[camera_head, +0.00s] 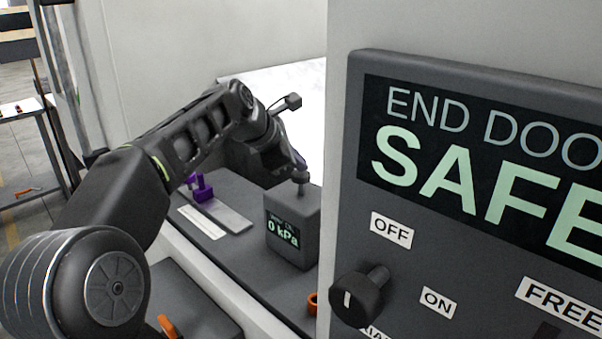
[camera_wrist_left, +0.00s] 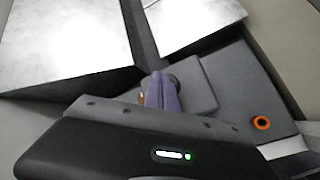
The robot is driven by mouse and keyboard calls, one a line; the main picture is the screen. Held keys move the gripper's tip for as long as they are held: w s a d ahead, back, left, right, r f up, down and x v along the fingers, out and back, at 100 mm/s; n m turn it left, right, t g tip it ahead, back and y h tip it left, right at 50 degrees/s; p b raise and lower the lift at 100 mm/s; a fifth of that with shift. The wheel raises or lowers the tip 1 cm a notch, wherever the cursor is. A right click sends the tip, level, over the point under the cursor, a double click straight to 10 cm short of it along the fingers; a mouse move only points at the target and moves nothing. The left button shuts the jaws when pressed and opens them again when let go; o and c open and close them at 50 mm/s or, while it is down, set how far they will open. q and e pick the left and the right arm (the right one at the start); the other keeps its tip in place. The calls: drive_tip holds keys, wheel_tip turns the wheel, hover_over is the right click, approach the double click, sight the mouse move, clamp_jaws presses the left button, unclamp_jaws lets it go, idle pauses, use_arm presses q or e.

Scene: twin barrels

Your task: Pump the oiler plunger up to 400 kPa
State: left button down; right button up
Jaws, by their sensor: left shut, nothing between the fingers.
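The oiler is a dark grey box (camera_head: 293,250) with a small screen that reads 0 kPa. Its plunger knob (camera_head: 301,177) stands up from the top on a short stem. My left gripper (camera_head: 299,161) is shut and empty, with its fingertips right at the top of the knob; I cannot tell whether they touch it. In the left wrist view, the purple fingers (camera_wrist_left: 161,92) are together over the oiler's top (camera_wrist_left: 200,95) and partly hide the dark knob (camera_wrist_left: 175,82). My right gripper is not in view.
A large control panel (camera_head: 460,250) fills the right, with a dark selector knob (camera_head: 361,296) and a screen showing SAFE. A purple clamp-like part (camera_head: 203,190) stands on the ledge left of the oiler. An orange ring (camera_wrist_left: 261,123) lies near the oiler.

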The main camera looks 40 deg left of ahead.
sight(298, 175)
use_arm(q)
drive_tip(key=shift+f+b, duration=0.6)
drive_tip(key=shift+f, duration=0.3)
idle(0.4)
drive_tip(key=shift+r, duration=0.1)
drive_tip(key=shift+r+p, duration=1.55)
drive_tip(key=shift+p, duration=0.2)
wheel_tip(298, 175, up, 5)
drive_tip(key=p, duration=0.5)
idle(2.0)
